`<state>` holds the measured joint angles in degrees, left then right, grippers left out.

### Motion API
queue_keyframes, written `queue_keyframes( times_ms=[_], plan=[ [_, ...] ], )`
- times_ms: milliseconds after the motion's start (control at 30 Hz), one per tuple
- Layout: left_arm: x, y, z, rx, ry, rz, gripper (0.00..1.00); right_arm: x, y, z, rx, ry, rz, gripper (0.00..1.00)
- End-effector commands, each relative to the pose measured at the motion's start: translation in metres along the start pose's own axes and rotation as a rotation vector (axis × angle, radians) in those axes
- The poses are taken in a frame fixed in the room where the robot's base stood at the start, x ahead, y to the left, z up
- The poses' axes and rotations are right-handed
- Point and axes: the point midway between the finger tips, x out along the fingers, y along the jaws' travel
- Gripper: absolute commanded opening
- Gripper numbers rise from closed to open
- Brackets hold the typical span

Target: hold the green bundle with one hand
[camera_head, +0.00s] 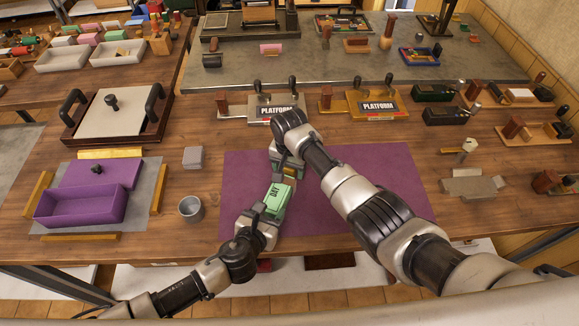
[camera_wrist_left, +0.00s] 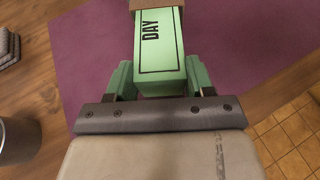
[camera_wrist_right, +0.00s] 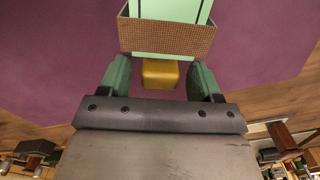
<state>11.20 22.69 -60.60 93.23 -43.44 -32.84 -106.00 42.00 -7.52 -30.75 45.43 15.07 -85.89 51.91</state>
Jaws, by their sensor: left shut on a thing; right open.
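The green bundle (camera_head: 279,199), a pale green block marked DAY, lies slanted over the purple mat (camera_head: 240,172). My left gripper (camera_head: 268,212) is shut on its near end; in the left wrist view the green fingers flank the bundle (camera_wrist_left: 160,50). A brown textured piece (camera_wrist_right: 168,38) crosses the bundle's far part in the right wrist view. My right gripper (camera_head: 287,163) is open at the far end. Its fingers (camera_wrist_right: 160,80) stand either side of a yellow block (camera_wrist_right: 160,73), with visible gaps. Whether the yellow block joins the brown piece is unclear.
Two platform stands (camera_head: 275,111) (camera_head: 378,106) stand behind the mat. A grey cup (camera_head: 190,209), a grey block stack (camera_head: 194,158) and an open purple box (camera_head: 80,207) are to the left. The mat's right part is partly under my right arm.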

Motion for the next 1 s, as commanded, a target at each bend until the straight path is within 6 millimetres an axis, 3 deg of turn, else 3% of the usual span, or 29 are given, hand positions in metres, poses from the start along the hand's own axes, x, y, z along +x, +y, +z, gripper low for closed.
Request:
queue_keyframes(
  times_ms=[300, 700, 867, 1000],
  plan=[
    [0.0, 0.001, -0.003, 0.001, 0.006, 0.003, 0.32, 0.003, 0.0, 0.0, 0.0, 0.001, 0.0, 0.64],
    [0.0, 0.001, -0.003, 0.001, 0.006, 0.003, 0.32, 0.003, 0.0, 0.0, 0.0, 0.001, 0.0, 0.03],
    [0.0, 0.001, -0.003, 0.001, 0.006, 0.003, 0.32, 0.003, 0.0, -0.002, 0.001, 0.001, 0.0, 0.0],
    [0.0, 0.001, -0.003, 0.001, 0.006, 0.002, 0.32, 0.002, -0.001, -0.015, 0.005, 0.003, 0.001, 0.0]
  ],
)
